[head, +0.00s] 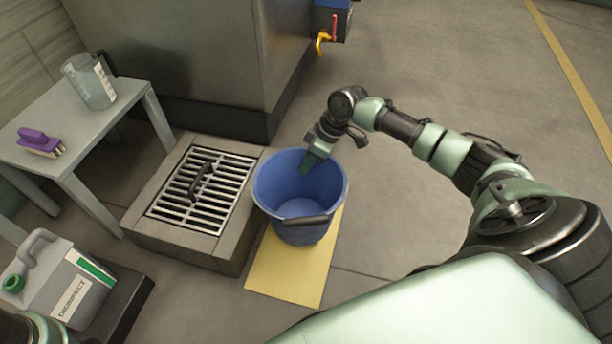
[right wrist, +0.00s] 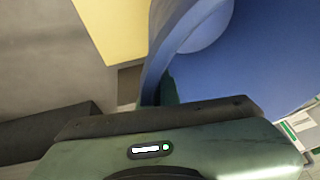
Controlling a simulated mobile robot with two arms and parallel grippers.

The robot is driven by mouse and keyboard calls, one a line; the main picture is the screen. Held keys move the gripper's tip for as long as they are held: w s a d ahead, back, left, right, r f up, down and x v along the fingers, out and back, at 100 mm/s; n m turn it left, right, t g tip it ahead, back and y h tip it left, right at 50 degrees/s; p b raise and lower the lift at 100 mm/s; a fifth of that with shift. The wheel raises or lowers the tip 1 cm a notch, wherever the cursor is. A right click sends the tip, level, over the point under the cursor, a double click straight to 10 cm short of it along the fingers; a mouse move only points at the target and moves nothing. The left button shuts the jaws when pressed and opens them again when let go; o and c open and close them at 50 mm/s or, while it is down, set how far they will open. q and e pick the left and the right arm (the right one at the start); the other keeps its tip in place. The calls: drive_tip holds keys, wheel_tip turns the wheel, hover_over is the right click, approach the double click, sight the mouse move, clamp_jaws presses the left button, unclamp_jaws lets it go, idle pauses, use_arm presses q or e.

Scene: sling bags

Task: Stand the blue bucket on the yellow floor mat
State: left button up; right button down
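The blue bucket (head: 277,189) stands nearly upright at the far part of the yellow floor mat (head: 287,272), hiding part of it. I cannot tell whether its base touches the mat or hangs just above it. Its dark handle lies against the near rim. My right gripper (head: 311,164) is at the far rim, with a green finger inside the bucket. The right wrist view shows the bucket wall (right wrist: 255,45) close up at the fingers, and part of the mat (right wrist: 112,28). The gripper looks shut on the rim. My left gripper is out of view; only a bit of that arm shows lower left.
A raised block with a metal drain grate (head: 222,188) stands close left of the bucket. Further left are a grey table (head: 105,130) with a jug (head: 90,82) and purple brush (head: 40,142), and a disinfectant canister (head: 62,280). Floor to the right is clear.

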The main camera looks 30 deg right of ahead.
sight(306, 179)
wheel_tip(306, 179, down, 6)
drive_tip(key=b, duration=0.3)
drive_tip(key=shift+f+b, duration=0.2)
drive_tip(key=shift+b, duration=0.2)
drive_tip(key=shift+r, duration=0.15)
drive_tip(key=c, duration=1.6)
unclamp_jaws()
drive_tip(key=shift+c, duration=0.2)
